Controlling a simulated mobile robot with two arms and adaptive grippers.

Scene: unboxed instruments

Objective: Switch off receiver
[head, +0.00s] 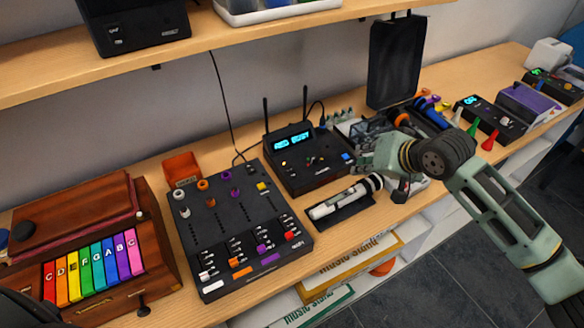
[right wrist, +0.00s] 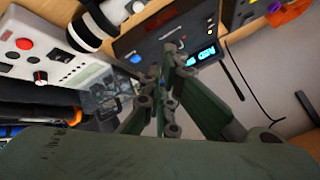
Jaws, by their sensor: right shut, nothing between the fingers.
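The receiver (head: 303,158) is a black box with two antennas, a lit cyan display (head: 293,142), small knobs and a blue button (head: 347,156) at its right front corner. It also shows in the right wrist view (right wrist: 165,30), with its display lit and the blue button (right wrist: 136,59) visible. My right gripper (head: 368,160) is shut and empty, just right of the blue button. In the right wrist view its fingertips (right wrist: 171,52) are close to the receiver's front panel; contact cannot be told. My left gripper is not in view.
A white microphone (head: 338,199) lies on a dark pad in front of the receiver. A black mixer (head: 228,228) stands to the left, and a wooden box with coloured keys (head: 88,262) beyond it. A shelf (head: 225,45) overhangs behind. Tools and devices crowd the right.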

